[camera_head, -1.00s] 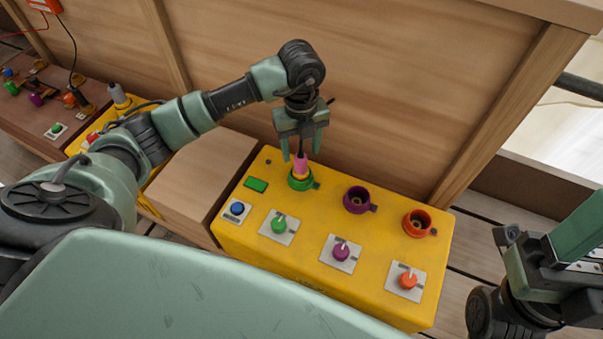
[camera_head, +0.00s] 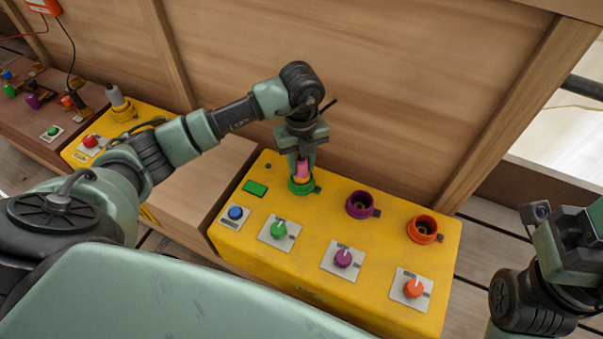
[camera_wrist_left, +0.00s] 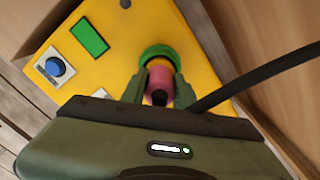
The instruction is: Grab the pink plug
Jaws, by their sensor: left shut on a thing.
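The pink plug (camera_head: 302,169) stands upright in the green socket (camera_head: 301,186) on top of the yellow box (camera_head: 330,232). My left gripper (camera_head: 302,166) has come down from above, and its fingers are shut on the plug. In the left wrist view the pink plug (camera_wrist_left: 159,84) shows between the two fingers, with the green socket (camera_wrist_left: 160,54) just beyond it. The fingers hide part of the plug. My right gripper lies at the right edge of the head view, where its fingertips cannot be made out.
The yellow box also carries a purple socket (camera_head: 360,204), an orange socket (camera_head: 422,229), and a row of coloured knobs and a blue button (camera_head: 236,212). A wooden wall (camera_head: 400,100) stands close behind. Another yellow box (camera_head: 73,156) is at the left.

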